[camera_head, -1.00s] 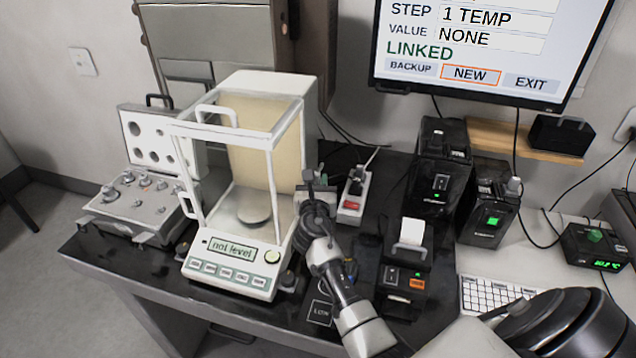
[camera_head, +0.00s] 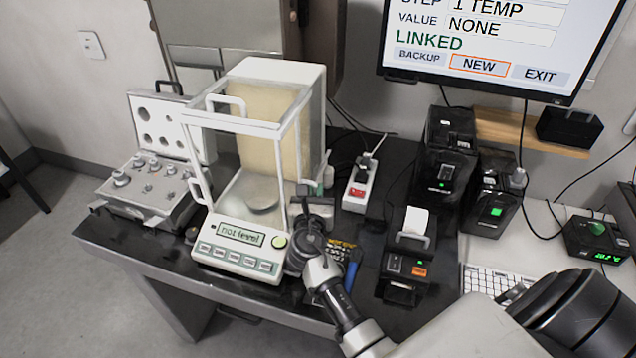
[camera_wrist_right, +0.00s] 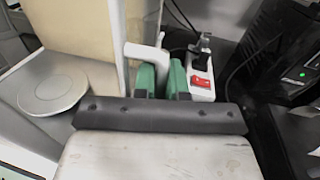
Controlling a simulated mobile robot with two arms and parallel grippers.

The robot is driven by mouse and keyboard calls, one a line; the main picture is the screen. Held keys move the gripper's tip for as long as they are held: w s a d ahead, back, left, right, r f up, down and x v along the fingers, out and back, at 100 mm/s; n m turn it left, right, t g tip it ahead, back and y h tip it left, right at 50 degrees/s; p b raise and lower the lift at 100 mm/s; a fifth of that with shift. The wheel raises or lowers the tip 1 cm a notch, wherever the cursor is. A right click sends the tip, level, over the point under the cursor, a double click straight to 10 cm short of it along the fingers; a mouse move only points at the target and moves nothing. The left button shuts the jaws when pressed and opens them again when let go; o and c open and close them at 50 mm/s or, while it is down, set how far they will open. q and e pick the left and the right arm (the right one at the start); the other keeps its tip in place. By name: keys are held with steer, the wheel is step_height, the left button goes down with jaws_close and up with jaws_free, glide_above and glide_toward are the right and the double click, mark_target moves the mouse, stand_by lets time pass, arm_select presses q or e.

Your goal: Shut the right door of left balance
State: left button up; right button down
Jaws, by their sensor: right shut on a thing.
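The left balance (camera_head: 240,262) is white, with a glass weighing chamber, a round pan (camera_head: 262,195) and a display reading "not level". Its right door is the clear side pane facing my right arm; how far it stands open I cannot tell. The door's white handle (camera_wrist_right: 135,55) shows in the right wrist view beside the green fingertips. My right gripper (camera_head: 319,187) is at the chamber's right side, shut on this handle; its green fingertips (camera_wrist_right: 163,80) partly cover the grip. My left gripper is not in view.
A power strip (camera_head: 361,185) with a red switch lies right of the balance. A small printer (camera_head: 401,268) and black boxes (camera_head: 446,165) stand farther right. An open weight case (camera_head: 150,190) stands at the left. The dark table's front edge is close.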

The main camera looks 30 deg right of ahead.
steer(key=c, duration=1.5)
jaws_free()
steer(key=shift+o, duration=0.2)
steer(key=b+v, duration=0.1)
steer(key=v, duration=0.9)
steer(key=shift+s+a, duration=0.3)
